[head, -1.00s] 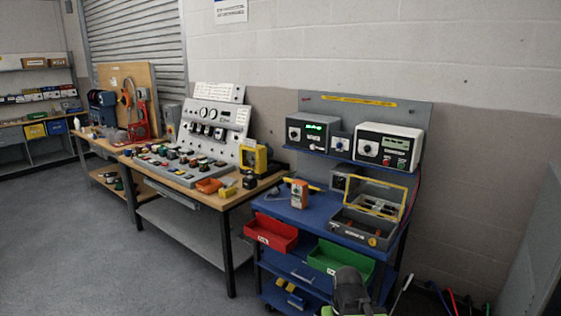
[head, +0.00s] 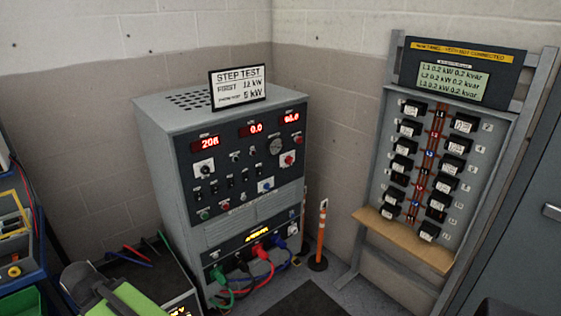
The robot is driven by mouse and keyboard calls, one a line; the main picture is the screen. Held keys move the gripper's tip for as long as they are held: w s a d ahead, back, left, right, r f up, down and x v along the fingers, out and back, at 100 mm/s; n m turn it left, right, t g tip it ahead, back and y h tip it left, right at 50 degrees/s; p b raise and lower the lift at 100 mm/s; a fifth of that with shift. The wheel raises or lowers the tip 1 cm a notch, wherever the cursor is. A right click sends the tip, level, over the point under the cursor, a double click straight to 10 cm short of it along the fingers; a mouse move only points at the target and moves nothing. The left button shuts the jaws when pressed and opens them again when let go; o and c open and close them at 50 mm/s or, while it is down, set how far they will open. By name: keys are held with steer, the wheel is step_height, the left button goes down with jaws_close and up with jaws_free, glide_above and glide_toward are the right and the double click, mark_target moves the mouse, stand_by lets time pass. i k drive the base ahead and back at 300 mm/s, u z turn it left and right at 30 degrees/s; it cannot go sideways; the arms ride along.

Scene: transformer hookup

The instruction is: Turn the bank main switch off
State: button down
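A grey cabinet (head: 175,150) with a dark control panel stands in the middle of the head view, with a "STEP TEST" card (head: 239,87) on top. Its panel has red number displays, the middle one (head: 251,129) showing 0.0. Below are a white-plated rotary knob (head: 204,169), a round dial (head: 275,146), a red knob (head: 289,160), a blue knob (head: 265,186) and rows of small switches. Labels are too small to read, so I cannot tell which is the bank main switch or its position. My arm's grey and green part shows at lower left; my gripper's fingers do not show.
Coloured cables (head: 262,262) plug into the cabinet's lower front and hang to the floor. An orange-and-white post (head: 321,232) stands to its right. A rack (head: 370,205) of black modules with a wooden ledge (head: 400,238) stands further right. A blue cart (head: 22,279) is at the left edge.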

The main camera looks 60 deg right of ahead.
mark_target(289, 160)
steer(key=u, duration=0.4)
steer(key=k, duration=0.95)
steer(key=z, duration=1.1)
steer(key=i, duration=0.85)
steer(key=u, duration=0.15)
